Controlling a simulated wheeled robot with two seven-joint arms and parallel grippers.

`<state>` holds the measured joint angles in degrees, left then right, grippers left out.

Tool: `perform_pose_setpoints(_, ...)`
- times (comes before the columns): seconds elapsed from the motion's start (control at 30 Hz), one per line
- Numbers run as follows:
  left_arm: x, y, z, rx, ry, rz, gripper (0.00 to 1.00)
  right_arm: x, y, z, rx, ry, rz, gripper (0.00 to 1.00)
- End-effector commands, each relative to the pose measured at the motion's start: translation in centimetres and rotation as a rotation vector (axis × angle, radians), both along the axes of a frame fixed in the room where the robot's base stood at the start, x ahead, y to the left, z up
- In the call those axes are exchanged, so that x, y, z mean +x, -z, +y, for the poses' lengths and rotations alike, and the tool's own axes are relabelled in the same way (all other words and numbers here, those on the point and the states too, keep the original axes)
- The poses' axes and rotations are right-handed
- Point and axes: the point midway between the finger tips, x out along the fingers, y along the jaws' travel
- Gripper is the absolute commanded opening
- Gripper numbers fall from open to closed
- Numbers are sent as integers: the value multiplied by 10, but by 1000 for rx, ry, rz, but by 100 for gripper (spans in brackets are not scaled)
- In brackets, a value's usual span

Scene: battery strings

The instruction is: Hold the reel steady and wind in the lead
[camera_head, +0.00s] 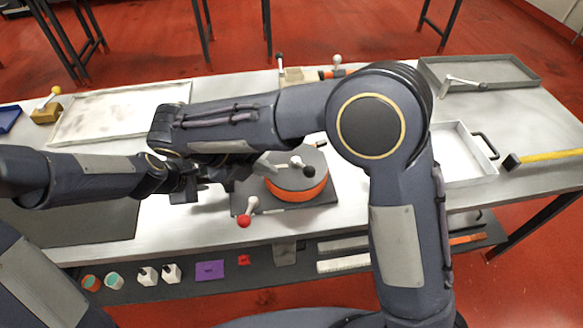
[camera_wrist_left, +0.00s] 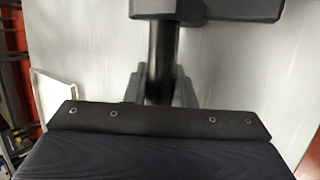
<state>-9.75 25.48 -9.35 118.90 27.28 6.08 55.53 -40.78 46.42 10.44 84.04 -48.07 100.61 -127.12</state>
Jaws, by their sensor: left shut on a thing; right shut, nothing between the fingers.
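The reel, an orange drum (camera_head: 297,190) with a dark top, sits on a dark base plate (camera_head: 325,187) at mid-table in the head view. A crank with a black knob (camera_head: 309,171) is on top. My right gripper (camera_head: 268,165) is shut and empty beside the crank, partly hidden by my right arm. I cannot make out the lead.
A white tray (camera_head: 68,137) lies at the back left and a grey tray (camera_head: 530,82) at the back right. A white bin (camera_head: 452,184) and yellow-handled tool (camera_head: 550,157) are right. My right forearm spans the table's middle. A lower shelf holds small blocks (camera_head: 210,270).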

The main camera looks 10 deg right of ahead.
Motion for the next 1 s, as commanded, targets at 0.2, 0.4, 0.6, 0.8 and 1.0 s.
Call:
perform_pose_setpoints(0.2,-3,4,1,2,2,10,0,6,24,-33,1,2,0,0)
perform_pose_setpoints(0.4,-3,4,1,2,2,10,0,10,27,-53,1,1,-2,0)
perform_pose_setpoints(0.6,-3,4,1,2,1,11,0,11,28,-57,1,0,-1,0)
perform_pose_setpoints(0.8,-3,4,1,2,3,11,0,11,28,-57,1,-1,-1,0)
perform_pose_setpoints(1.0,-3,4,1,2,3,11,0,11,28,-58,2,-21,0,0)
